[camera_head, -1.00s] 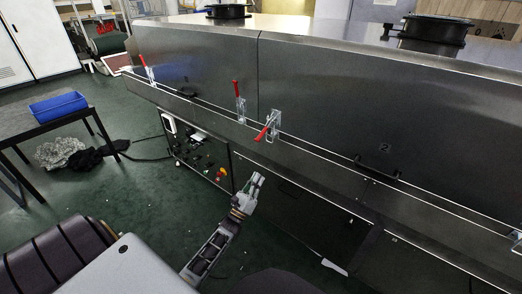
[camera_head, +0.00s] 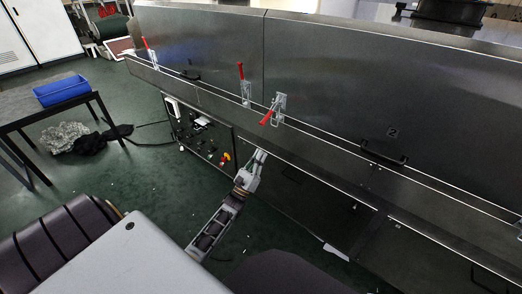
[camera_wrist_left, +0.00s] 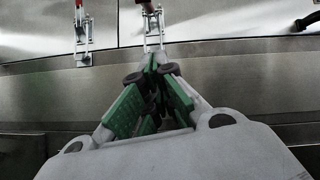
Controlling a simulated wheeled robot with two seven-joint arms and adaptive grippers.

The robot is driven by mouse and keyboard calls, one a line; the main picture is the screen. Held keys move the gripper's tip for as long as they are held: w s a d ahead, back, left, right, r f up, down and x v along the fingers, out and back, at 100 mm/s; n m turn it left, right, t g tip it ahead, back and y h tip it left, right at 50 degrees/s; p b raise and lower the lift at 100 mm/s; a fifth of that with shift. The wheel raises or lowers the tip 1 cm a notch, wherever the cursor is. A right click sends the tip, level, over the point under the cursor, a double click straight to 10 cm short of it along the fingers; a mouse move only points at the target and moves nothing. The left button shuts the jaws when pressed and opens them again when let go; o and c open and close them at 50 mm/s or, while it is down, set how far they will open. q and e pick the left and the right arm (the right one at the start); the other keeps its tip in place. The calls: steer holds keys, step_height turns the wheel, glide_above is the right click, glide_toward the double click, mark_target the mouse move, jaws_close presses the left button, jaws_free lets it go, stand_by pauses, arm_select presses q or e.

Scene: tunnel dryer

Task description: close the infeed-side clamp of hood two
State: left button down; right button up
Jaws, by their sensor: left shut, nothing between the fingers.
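Hood two (camera_head: 340,90) is the steel cover marked 2, right of the vertical seam. Its clamp (camera_head: 279,104) beside the seam has a red handle slanting out and down to the left, unlike the upright handle of the clamp left of the seam (camera_head: 241,72). My left gripper (camera_head: 261,154) is shut and empty, below the slanted clamp and apart from it. In the left wrist view the fingers (camera_wrist_left: 152,64) point at the base of that clamp (camera_wrist_left: 153,35); the top of its handle is cut off. My right gripper is not in view.
A long steel ledge (camera_head: 320,155) runs below the hoods. A black handle (camera_head: 384,153) sits on hood two. A control panel (camera_head: 203,135) with knobs is lower left. A blue bin (camera_head: 62,90) stands on a table at left. Green floor lies open between.

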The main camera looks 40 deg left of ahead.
mark_target(270, 113)
arm_select(q)
steer(key=b+x, duration=0.1)
steer(key=x, duration=0.8)
steer(key=shift+w+r, duration=0.1)
steer(key=r, duration=0.1)
steer(key=s+r, duration=0.1)
steer(key=a+r, duration=0.1)
steer(key=shift+s+r, duration=0.25)
steer(key=shift+s, duration=0.05)
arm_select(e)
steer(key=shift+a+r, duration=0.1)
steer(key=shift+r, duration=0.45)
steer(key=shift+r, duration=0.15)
arm_select(q)
steer(key=shift+r+p, duration=0.15)
steer(key=shift+p, duration=0.2)
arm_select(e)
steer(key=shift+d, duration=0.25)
